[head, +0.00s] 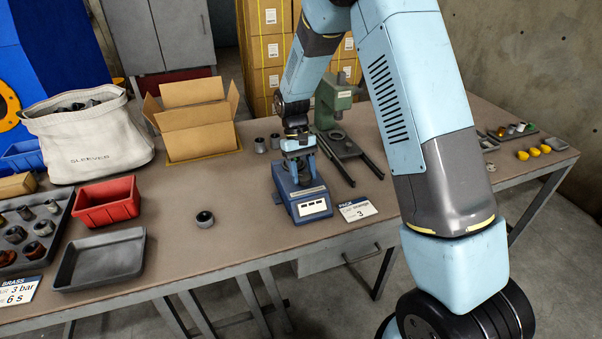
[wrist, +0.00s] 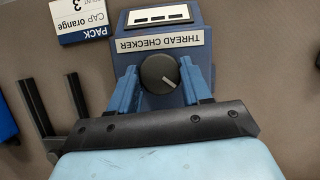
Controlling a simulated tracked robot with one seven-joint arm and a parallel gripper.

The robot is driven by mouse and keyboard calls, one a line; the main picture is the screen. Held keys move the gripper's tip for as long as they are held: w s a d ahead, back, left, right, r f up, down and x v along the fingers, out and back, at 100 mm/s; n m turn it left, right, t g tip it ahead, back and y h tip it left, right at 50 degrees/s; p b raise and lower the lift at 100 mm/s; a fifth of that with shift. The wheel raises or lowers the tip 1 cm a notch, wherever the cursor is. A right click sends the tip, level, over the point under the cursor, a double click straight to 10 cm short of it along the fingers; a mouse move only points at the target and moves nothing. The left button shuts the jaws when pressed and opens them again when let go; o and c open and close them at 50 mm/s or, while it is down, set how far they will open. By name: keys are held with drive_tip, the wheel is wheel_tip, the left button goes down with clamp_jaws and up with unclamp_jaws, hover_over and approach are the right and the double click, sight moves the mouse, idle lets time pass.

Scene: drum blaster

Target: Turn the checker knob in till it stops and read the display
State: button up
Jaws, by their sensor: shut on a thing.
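The thread checker (head: 302,197) is a blue box standing on the bench, with a label strip on its front. Its dark round knob (wrist: 160,74) has a pale pointer line and shows in the wrist view. My gripper (head: 298,152) is over the checker, pointing down. In the wrist view my gripper (wrist: 161,82) has its blue fingers on either side of the knob, shut on it.
A green press (head: 334,105) with two dark rails stands close behind and right of the checker. A PACK card (head: 357,210) lies at its right. An open cardboard box (head: 197,120), red bin (head: 107,203) and grey tray (head: 100,258) are left. A dark ring part (head: 204,219) lies on clear bench.

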drive_tip(key=shift+s+f, duration=0.1)
idle(0.3)
drive_tip(key=o, duration=1)
drive_tip(key=shift+o, duration=0.2)
drive_tip(key=v, duration=1.3)
drive_tip(key=shift+w+r, duration=0.35)
drive_tip(key=shift+d, duration=0.1)
